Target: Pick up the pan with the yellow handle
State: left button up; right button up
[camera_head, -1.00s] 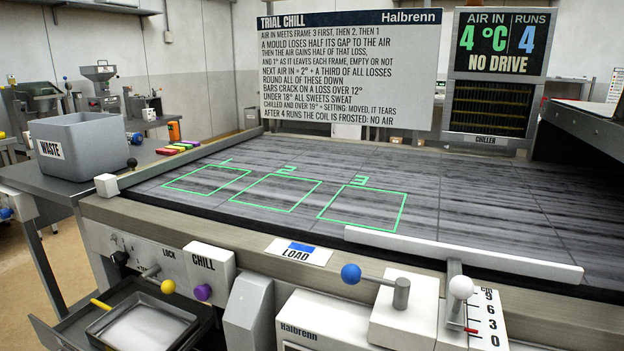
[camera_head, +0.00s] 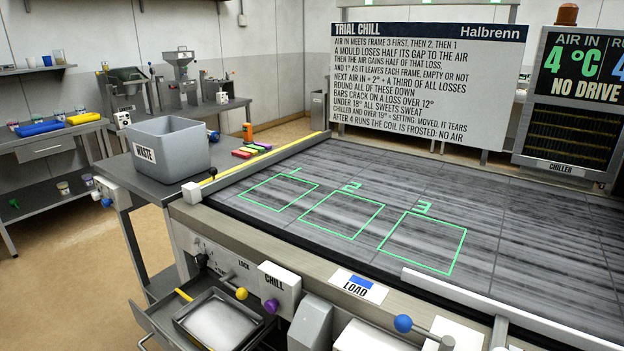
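The pan (camera_head: 216,322) is a grey rectangular tray with a pale, whitish bottom. It lies in an open drawer (camera_head: 151,322) under the front of the machine, at the lower left. Its yellow handle (camera_head: 184,295) is a short rod at the pan's back left corner, pointing up and left. The pan's front edge is close to the bottom of the picture. Neither of my grippers is in view.
Above the drawer are a yellow knob (camera_head: 241,293) and the CHILL box (camera_head: 279,287) with a purple knob. A grey WASTE bin (camera_head: 168,150) stands on a side table to the left. The floor (camera_head: 60,290) left of the drawer looks clear.

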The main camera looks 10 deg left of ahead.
aim_at(213, 321)
jog(key=u, duration=1.4)
